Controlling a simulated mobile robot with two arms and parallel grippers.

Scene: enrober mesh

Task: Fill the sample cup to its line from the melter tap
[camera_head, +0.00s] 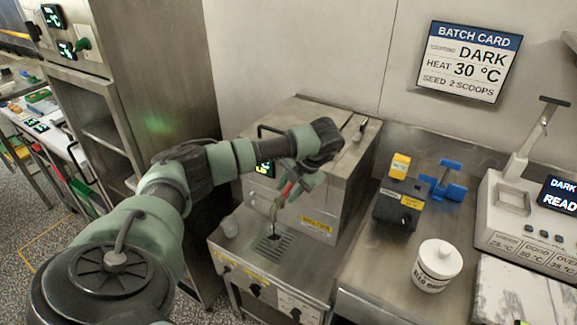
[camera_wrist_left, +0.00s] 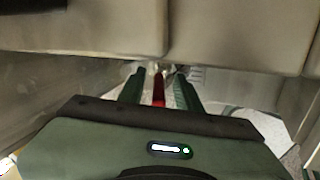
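The melter (camera_head: 335,190) is a steel box with a yellow label, against the wall. Its tap has a red handle (camera_head: 286,189) above a slotted drip grate (camera_head: 270,250). My left gripper (camera_head: 290,190) is at the tap. In the left wrist view the red handle (camera_wrist_left: 159,90) stands between my two green fingers, with a gap on each side, so the gripper looks open around it. A small grey cup-like item (camera_head: 231,228) sits left of the grate; I cannot tell if it is the sample cup. No fill line can be made out. My right gripper is out of view.
On the steel counter right of the melter stand a black and yellow device (camera_head: 397,205), a blue stand (camera_head: 443,185) and a white lidded tub (camera_head: 437,265). A white machine with a display (camera_head: 530,205) is farther right. A batch card (camera_head: 467,62) hangs above.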

